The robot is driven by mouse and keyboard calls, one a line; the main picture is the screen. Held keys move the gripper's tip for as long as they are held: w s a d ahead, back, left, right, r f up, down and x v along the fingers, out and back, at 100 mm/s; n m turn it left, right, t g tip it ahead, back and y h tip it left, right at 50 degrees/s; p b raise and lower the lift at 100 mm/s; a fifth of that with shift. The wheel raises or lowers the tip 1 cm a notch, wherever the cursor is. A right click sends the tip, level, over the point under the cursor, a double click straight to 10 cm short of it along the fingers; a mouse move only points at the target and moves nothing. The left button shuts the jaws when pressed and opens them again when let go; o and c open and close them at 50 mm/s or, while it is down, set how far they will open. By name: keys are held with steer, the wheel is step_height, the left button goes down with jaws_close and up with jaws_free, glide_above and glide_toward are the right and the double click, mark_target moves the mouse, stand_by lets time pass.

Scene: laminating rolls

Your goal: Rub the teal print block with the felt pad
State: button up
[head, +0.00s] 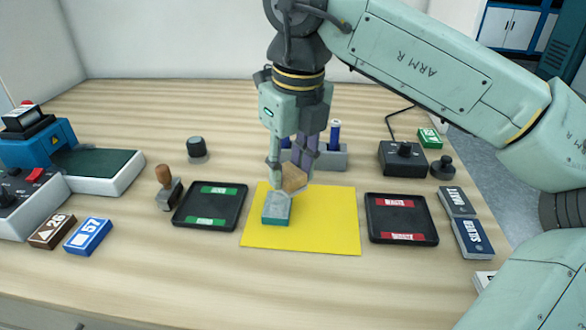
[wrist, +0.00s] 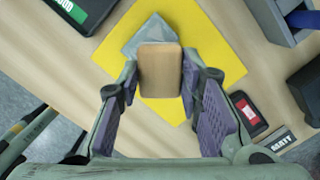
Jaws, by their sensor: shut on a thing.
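The teal print block (head: 274,221) lies on the yellow mat (head: 320,225), left of its middle. Its top is pale grey and its front side is teal. It also shows in the wrist view (wrist: 148,32), partly hidden behind the pad. The felt pad (head: 294,178), a tan wood-coloured block, is between the fingers of my gripper (wrist: 160,85), which is shut on it. In the head view the pad appears at the back right edge of the print block, tilted. I cannot tell whether they touch. The pad's underside is hidden.
A black tray with green labels (head: 210,224) is left of the mat, and one with red labels (head: 402,238) is right. A wooden-handled stamp (head: 168,195) stands left. A grey holder (head: 333,158) with blue rolls is behind. The table front is clear.

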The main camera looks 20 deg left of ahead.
steer(key=shift+r+p, duration=1.3)
steer(key=shift+r, duration=0.7)
